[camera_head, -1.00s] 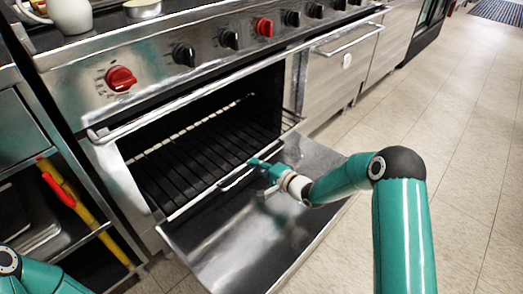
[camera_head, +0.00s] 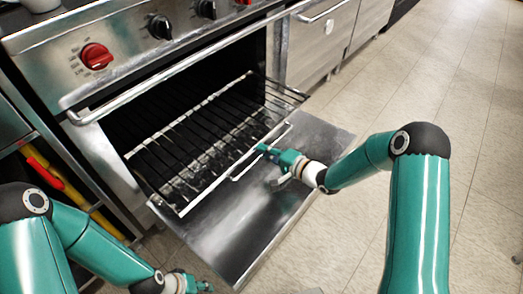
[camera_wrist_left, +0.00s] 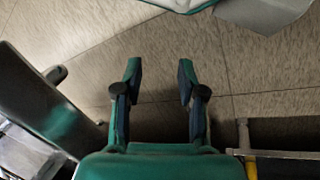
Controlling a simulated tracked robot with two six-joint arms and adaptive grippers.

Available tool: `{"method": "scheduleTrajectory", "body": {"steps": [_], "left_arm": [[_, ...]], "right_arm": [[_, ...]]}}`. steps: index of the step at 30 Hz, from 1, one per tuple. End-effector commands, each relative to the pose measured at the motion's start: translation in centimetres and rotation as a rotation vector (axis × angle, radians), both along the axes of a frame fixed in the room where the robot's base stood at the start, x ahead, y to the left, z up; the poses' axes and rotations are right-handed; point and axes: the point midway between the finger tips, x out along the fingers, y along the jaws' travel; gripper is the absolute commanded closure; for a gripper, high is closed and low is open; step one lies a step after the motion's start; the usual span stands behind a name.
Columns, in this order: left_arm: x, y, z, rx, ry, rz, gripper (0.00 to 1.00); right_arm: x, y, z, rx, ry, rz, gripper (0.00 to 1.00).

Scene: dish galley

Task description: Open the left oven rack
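The left oven stands open below the red knob, its door (camera_head: 215,240) folded down. Inside is a dark wire rack (camera_head: 190,150) with a bright front bar, its front part out over the door. My right gripper (camera_head: 266,164) is at the rack's front bar, near its handle loop. Its fingertips are small in the head view, and I cannot tell whether they are closed on the bar. My left gripper (camera_wrist_left: 158,82) is open and empty above the floor in the left wrist view. In the head view it is partly cut off at the bottom edge.
The stove front with knobs and a long oven handle (camera_head: 180,66) runs above the opening. A shelf with yellow and red items (camera_head: 50,180) is at the left. A grey drawer front (camera_head: 318,45) is to the right. Tiled floor (camera_head: 440,90) at the right is clear.

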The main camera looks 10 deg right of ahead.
Motion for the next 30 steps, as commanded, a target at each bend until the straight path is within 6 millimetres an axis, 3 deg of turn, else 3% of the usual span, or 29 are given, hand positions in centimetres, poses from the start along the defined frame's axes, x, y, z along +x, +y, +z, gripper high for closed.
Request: {"method": "scheduleTrajectory", "body": {"steps": [1,3,4,17,30], "left_arm": [[0.0,0.0,0.0,0.0,0.0,0.0,0.6],[0.0,0.0,0.0,0.0,0.0,0.0,0.6],[0.0,0.0,0.0,0.0,0.0,0.0,0.6],[0.0,0.0,0.1,0.0,0.0,0.0,0.6],[0.0,0.0,0.0,0.0,0.0,0.0,0.6]], "right_arm": [[-0.2,0.2,-0.3,-0.001,0.007,0.004,0.78],[-0.1,0.1,-0.2,0.0,0.005,0.003,0.67],[-0.1,0.1,-0.2,0.0,0.004,0.003,0.65],[-0.5,-0.6,0.2,0.001,-0.001,-0.003,0.65],[-6.7,-5.4,1.6,0.0,0.002,-0.003,0.65]]}}
